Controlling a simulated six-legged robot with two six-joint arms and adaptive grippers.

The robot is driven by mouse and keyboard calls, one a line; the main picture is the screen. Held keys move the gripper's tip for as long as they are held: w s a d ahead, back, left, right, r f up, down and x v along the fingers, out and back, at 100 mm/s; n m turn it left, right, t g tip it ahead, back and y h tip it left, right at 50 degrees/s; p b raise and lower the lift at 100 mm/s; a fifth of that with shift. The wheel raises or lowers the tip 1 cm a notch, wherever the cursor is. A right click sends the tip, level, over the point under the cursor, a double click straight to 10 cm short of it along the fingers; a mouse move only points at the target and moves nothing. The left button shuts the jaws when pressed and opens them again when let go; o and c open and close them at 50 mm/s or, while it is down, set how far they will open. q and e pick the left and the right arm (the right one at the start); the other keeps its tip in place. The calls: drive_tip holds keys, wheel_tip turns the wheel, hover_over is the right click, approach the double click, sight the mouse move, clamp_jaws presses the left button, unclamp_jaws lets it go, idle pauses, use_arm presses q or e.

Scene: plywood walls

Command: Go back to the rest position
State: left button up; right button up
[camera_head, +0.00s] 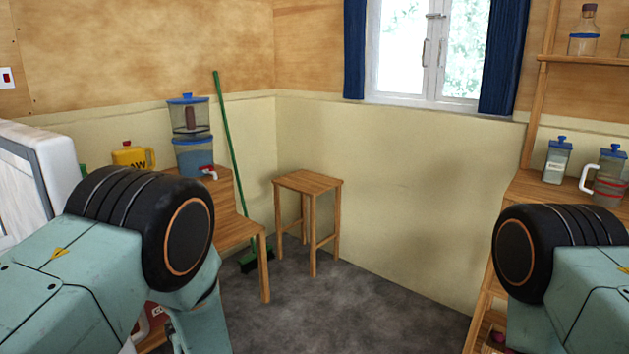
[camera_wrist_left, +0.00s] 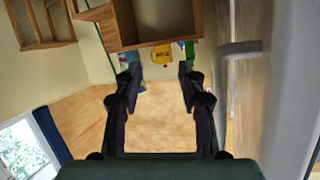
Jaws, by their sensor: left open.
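My left gripper (camera_wrist_left: 160,78) shows in the left wrist view with its two dark fingers spread apart and nothing between them. That view is upside down, and the yellow jug (camera_wrist_left: 162,54) shows beyond the gap between the fingertips. In the head view both of my arms are in the lower corners with their black joints raised, but neither gripper can be seen there. My right gripper is hidden or out of the frame.
A white appliance (camera_head: 62,160) stands close beside my left arm. A wooden bench (camera_head: 228,230) holds a water dispenser (camera_head: 192,150). A stool (camera_head: 308,182) and green broom (camera_head: 232,150) stand in the corner. A shelf (camera_head: 590,59) is at right. Grey floor (camera_head: 345,310) between my arms is clear.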

use_arm(q)
drive_tip(key=s+d+f+m+g+h, duration=0.1)
drive_tip(key=s+f+m+g+h, duration=0.15)
drive_tip(key=s+f, duration=0.5)
drive_tip(key=s+d+f+m+g+h, duration=0.1)
drive_tip(key=s+f+m+g+h, duration=0.3)
drive_tip(key=s, duration=0.7)
drive_tip(key=s+d+f+g+h, duration=0.1)
drive_tip(key=s+g, duration=0.1)
drive_tip(key=s, duration=0.9)
drive_tip(key=s+d+f+n+g+h, duration=0.1)
drive_tip(key=s+g, duration=0.2)
drive_tip(key=s, duration=0.8)
drive_tip(key=shift+s+d+f, duration=0.2)
drive_tip(key=shift+s+d, duration=0.15)
drive_tip(key=shift+s+a+n, duration=0.15)
drive_tip(key=shift+n, duration=0.1)
